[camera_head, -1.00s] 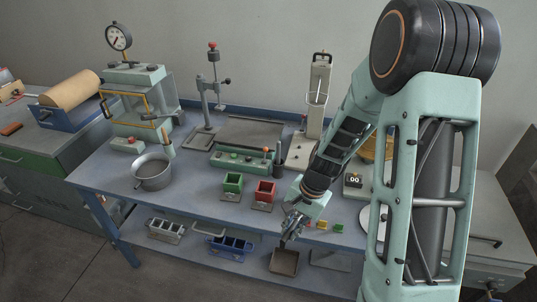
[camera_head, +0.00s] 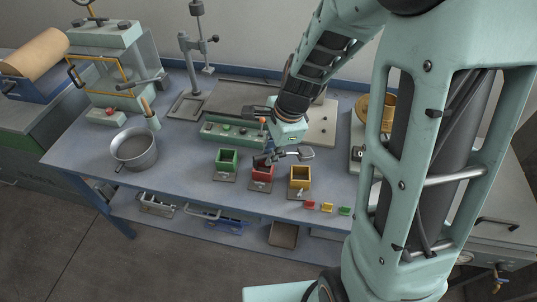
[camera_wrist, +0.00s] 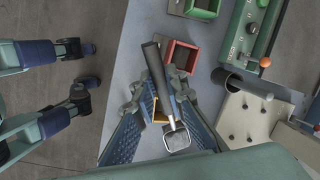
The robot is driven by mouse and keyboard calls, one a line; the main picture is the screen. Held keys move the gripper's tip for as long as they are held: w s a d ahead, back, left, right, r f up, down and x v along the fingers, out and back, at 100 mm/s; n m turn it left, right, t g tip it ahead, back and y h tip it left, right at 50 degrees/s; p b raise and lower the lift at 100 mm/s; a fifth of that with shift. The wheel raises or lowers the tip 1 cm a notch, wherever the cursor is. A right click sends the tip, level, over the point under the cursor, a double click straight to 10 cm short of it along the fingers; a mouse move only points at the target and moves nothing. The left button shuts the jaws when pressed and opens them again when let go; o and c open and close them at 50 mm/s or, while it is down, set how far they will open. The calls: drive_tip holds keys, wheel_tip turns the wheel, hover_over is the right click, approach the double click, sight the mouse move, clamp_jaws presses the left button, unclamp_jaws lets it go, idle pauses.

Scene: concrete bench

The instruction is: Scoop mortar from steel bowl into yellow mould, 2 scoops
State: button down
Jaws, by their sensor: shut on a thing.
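The steel bowl (camera_head: 134,150) stands at the left of the bench; its contents are not clear. The yellow mould (camera_head: 299,178) stands at the right end of a row with the red mould (camera_head: 262,174) and the green mould (camera_head: 227,160). My gripper (camera_head: 273,158) is above the red mould, shut on a scoop with a dark handle. The scoop's metal head (camera_head: 305,153) hangs above and behind the yellow mould. In the wrist view the scoop (camera_wrist: 176,137) lies between the fingers and partly covers the yellow mould (camera_wrist: 160,115). Whether its grey head holds mortar I cannot tell.
A green control box (camera_head: 222,132) with a lever stands behind the moulds. Small coloured blocks (camera_head: 327,208) lie near the front edge, right of the yellow mould. The bench (camera_head: 190,200) is clear between bowl and moulds. A lower shelf holds more moulds.

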sight(287, 152)
drive_tip(key=y+b, duration=0.1)
drive_tip(key=b, duration=0.1)
drive_tip(key=d+y+b, duration=0.1)
drive_tip(key=b, duration=0.1)
drive_tip(key=shift+w+d, duration=0.25)
drive_tip(key=shift+w+d+r+m+g+y+b, duration=0.15)
drive_tip(key=shift+d+r+m+g+y+b, duration=0.25)
drive_tip(key=shift+y, duration=0.7)
drive_tip(key=shift+w+d+r+y, duration=0.15)
drive_tip(key=shift+d+r+y, duration=0.1)
drive_tip(key=shift+d+y, duration=0.4)
drive_tip(key=shift+w+d+r+y, duration=0.15)
drive_tip(key=shift+d+r+y, duration=0.1)
drive_tip(key=shift+d+y, duration=0.35)
drive_tip(key=shift+w+d+r+g+y+p, duration=0.1)
drive_tip(key=shift+d+r+g+y+p, duration=0.1)
drive_tip(key=shift+d+y, duration=0.35)
drive_tip(key=shift+w+d+r+g+y+p, duration=0.1)
drive_tip(key=shift+w+d+r+g+y, duration=0.1)
drive_tip(key=shift+d+y, duration=0.3)
drive_tip(key=shift+w+d+r+g+y+p, duration=0.1)
drive_tip(key=shift+d+r+g+y+p, duration=0.1)
drive_tip(key=shift+d+y, duration=0.35)
drive_tip(key=shift+a+y, duration=0.15)
drive_tip(key=shift+y, duration=0.1)
drive_tip(key=shift+f+m, duration=0.1)
drive_tip(key=shift+m, duration=0.2)
